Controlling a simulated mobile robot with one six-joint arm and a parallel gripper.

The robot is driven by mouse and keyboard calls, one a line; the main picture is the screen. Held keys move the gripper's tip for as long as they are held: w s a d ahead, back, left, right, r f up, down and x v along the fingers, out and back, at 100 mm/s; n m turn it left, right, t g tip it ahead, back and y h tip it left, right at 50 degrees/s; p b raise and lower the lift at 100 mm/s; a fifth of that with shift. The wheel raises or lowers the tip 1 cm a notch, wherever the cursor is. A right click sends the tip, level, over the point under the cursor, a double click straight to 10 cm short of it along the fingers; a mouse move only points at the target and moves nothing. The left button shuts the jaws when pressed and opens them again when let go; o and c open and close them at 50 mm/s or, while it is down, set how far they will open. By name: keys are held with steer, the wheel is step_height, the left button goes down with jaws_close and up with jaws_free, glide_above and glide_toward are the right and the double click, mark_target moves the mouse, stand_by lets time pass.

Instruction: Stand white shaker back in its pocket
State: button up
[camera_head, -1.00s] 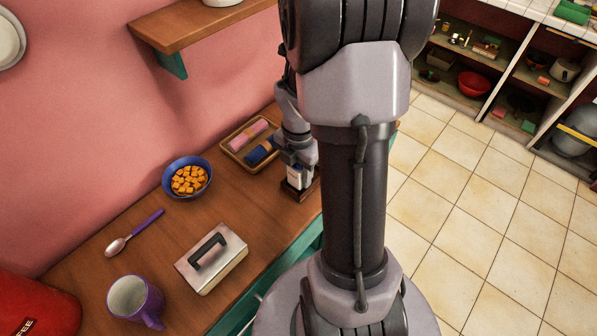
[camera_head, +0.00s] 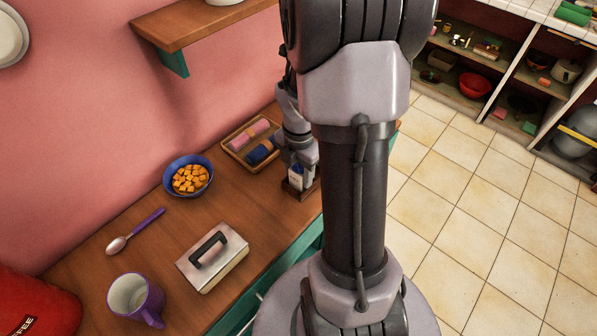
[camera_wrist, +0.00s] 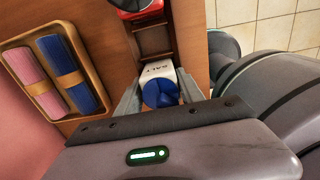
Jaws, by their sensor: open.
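The white shaker (camera_wrist: 157,71), labelled SALT and with a blue cap, is in the middle of the wrist view. It stands at the near end of a dark wooden rack (camera_wrist: 153,40); how deep it sits in its pocket is hidden. My gripper (camera_wrist: 160,86) is open, with one finger on each side of the shaker; I cannot tell whether either touches it. In the head view the shaker (camera_head: 296,178) shows below my gripper (camera_head: 297,163), and the rack (camera_head: 297,192) is at the counter's front edge, partly behind my arm.
A red-topped container (camera_wrist: 133,6) is at the rack's far end. A tray (camera_head: 231,148) with pink and blue rolled cloths lies beside the rack. A blue bowl (camera_head: 172,188), spoon (camera_head: 137,230), metal press (camera_head: 214,270) and purple mug (camera_head: 137,298) are farther left on the counter.

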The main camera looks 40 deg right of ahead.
steer(key=shift+s+a+f, duration=0.2)
steer(key=shift+s+f, duration=0.1)
steer(key=shift+s, duration=0.05)
step_height(320, 180, up, 18)
steer(key=p, duration=0.7)
steer(key=shift+w+p, duration=0.25)
steer(key=shift+p, duration=0.15)
